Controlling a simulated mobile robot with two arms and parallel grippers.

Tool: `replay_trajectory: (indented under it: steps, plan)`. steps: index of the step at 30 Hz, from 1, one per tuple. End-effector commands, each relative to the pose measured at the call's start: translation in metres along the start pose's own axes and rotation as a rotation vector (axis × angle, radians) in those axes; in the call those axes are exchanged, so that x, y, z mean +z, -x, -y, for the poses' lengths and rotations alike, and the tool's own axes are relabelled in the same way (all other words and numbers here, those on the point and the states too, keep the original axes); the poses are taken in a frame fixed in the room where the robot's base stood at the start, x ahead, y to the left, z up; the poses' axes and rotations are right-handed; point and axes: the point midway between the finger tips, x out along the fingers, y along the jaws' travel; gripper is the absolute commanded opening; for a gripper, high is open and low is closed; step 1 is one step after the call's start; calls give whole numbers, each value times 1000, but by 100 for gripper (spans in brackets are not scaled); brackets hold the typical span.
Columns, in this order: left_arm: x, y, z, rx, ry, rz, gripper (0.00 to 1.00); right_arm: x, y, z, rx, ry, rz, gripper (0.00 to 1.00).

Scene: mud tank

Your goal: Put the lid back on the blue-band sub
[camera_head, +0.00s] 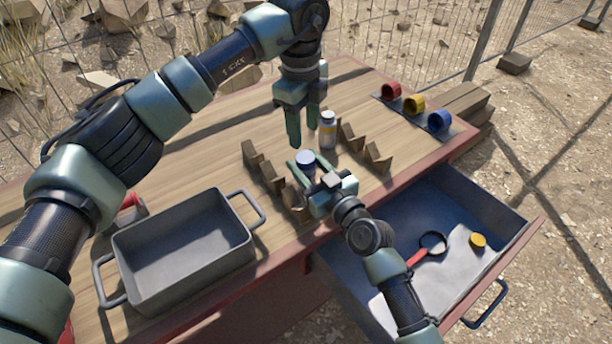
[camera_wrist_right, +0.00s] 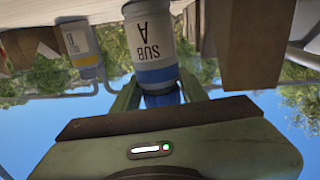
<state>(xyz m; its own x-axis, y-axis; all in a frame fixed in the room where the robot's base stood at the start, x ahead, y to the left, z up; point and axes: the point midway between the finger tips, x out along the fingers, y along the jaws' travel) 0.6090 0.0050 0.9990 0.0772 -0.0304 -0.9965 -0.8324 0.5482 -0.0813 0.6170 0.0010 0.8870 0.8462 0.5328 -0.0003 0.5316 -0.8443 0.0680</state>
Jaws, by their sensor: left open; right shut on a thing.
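The blue-band sub (camera_wrist_right: 153,45) is a white bottle marked SUB A with a blue band; it hangs upside down in the right wrist view. A blue lid (camera_wrist_right: 163,98) is at its mouth end, between my right fingers; it also shows in the head view (camera_head: 305,157). My right gripper (camera_head: 306,165) is shut on the blue lid. Lid and bottle look lined up and touching; I cannot tell whether the lid is seated. My left gripper (camera_head: 303,127) is open and empty, pointing down above the table behind the sub.
A yellow-band bottle (camera_head: 328,131) stands close behind, between notched wooden racks (camera_head: 364,149). A grey tray (camera_head: 183,245) is at front left. Red, yellow and blue cups (camera_head: 439,121) stand at back right. The open drawer (camera_head: 500,200) holds a yellow lid (camera_head: 477,240) and a magnifier (camera_head: 432,244).

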Motion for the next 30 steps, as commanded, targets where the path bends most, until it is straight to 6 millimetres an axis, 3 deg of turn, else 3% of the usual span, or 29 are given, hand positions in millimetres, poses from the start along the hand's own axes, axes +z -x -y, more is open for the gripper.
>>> replay_trajectory:
  steps: [6, 12, 17, 30]
  plan:
    - [0, 0, 0, 0, 469, 0, 47, 1, 0, 0, 0, 0, 1, 0]
    - [0, 0, 0, 1, 736, 0, 47, 1, 0, 0, 0, 0, 2, 0]
    - [0, 0, 0, 1, 813, 0, 47, 1, 0, 0, 0, 0, 2, 0]
    - [0, -8, 0, 2, 817, 0, 47, 1, 0, 0, 0, 0, 2, 0]
